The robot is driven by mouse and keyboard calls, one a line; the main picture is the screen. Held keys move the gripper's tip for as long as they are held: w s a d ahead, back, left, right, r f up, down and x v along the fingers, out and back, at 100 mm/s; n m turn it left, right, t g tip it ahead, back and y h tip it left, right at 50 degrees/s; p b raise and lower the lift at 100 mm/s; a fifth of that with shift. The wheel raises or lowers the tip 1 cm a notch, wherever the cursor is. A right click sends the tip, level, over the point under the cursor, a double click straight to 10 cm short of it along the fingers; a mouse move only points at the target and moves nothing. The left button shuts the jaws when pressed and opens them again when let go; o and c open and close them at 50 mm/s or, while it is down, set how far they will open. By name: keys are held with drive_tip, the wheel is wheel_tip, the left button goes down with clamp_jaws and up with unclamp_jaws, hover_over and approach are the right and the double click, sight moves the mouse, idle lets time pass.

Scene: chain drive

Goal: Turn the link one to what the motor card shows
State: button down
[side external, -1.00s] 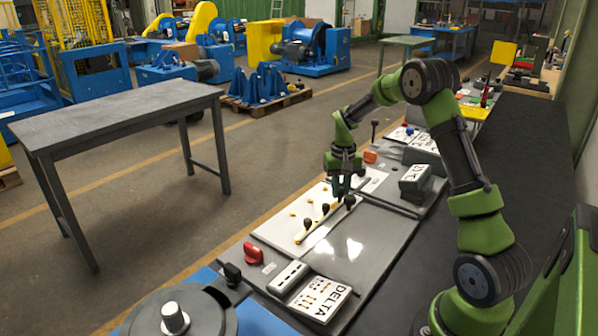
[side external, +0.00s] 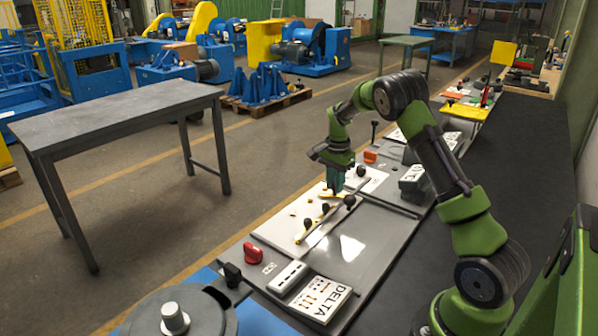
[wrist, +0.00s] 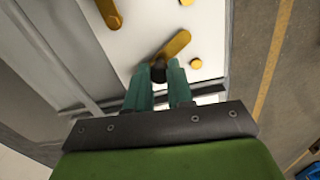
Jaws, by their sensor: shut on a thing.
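My gripper (side external: 337,188) is low over the white panel (side external: 293,227) in the side view. In the wrist view my gripper (wrist: 168,88) is shut on a black knob (wrist: 158,72) at the end of a yellow lever (wrist: 174,46). The lever slants up to the right from the knob. Another yellow lever (wrist: 109,12) lies at the top of the wrist view. A white card (side external: 320,298) reading DELTA, with rows of small marks, lies at the near end. I cannot tell which card is the motor card.
Black knobs (side external: 326,208) and a long bar (side external: 325,222) stand close beside my gripper. A red knob (side external: 253,253) is on the near left of the board. A grey block (side external: 414,180) stands to the right. Small yellow studs (wrist: 196,63) dot the panel.

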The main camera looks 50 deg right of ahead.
drive_tip(key=m, duration=0.1)
drive_tip(key=d+m, duration=0.1)
drive_tip(key=m, duration=0.2)
drive_tip(key=shift+w+d, duration=0.2)
drive_tip(key=shift+w, duration=0.1)
drive_tip(key=shift+d+m, duration=0.35)
drive_tip(key=shift+m, duration=0.75)
drive_tip(key=c, duration=1)
unclamp_jaws()
wheel_tip(320, 180, up, 17)
